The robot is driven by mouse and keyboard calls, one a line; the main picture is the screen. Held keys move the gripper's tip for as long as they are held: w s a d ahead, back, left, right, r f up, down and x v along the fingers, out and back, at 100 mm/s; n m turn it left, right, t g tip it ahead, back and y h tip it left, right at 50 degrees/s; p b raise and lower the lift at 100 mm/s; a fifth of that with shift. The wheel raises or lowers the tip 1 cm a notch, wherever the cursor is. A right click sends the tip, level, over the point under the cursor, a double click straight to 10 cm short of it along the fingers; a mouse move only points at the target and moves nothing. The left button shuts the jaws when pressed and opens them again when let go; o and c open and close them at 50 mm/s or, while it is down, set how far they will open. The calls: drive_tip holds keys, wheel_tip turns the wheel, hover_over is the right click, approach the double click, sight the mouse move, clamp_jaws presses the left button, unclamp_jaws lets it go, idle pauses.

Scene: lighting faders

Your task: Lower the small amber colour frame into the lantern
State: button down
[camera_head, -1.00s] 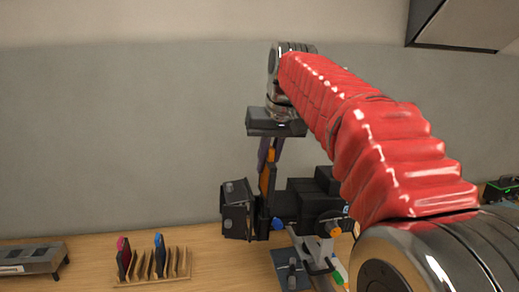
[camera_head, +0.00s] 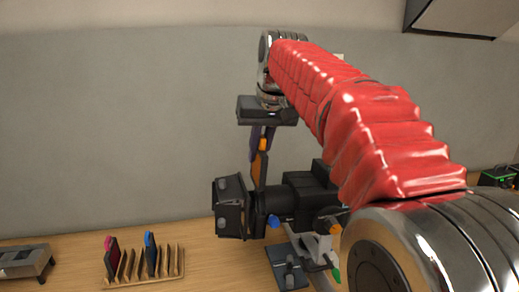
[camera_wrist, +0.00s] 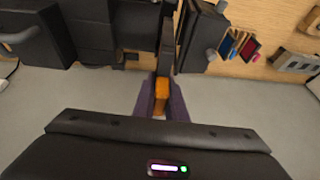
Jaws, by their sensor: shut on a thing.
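My gripper (camera_head: 263,138) is shut on the amber frame (camera_head: 259,170), a thin upright plate with an orange tab at its top. In the wrist view my gripper's purple fingers (camera_wrist: 161,103) pinch the orange tab of the amber frame (camera_wrist: 162,90). The black lantern (camera_head: 302,195) lies level on its stand. Its front flaps (camera_head: 230,206) are at the left. The frame hangs over the narrow gap between the flaps and the lantern body. Its lower edge is close to the gap, and I cannot tell whether it has entered. The lantern also shows in the wrist view (camera_wrist: 92,38).
A wooden rack (camera_head: 160,280) stands left of the lantern, holding a magenta frame (camera_head: 112,249) and a blue frame (camera_head: 150,253). A grey device (camera_head: 25,262) sits at the far left. A dark plate (camera_head: 287,268) lies at the lantern's stand. Bare table lies between rack and lantern.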

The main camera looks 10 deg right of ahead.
sight(257, 165)
drive_tip(key=shift+a+f, duration=0.15)
drive_tip(key=shift+f, duration=1.45)
drive_tip(key=shift+s+a+f, duration=0.1)
drive_tip(key=shift+a+f, duration=0.05)
drive_tip(key=shift+f, duration=1.15)
idle(0.8)
drive_tip(key=shift+f, duration=0.35)
drive_tip(key=shift+r, duration=0.1)
drive_tip(key=shift+r, duration=1)
drive_tip(key=shift+r, duration=0.15)
drive_tip(key=shift+r, duration=0.2)
drive_tip(key=shift+f, duration=0.55)
idle(0.6)
drive_tip(key=shift+f, duration=0.35)
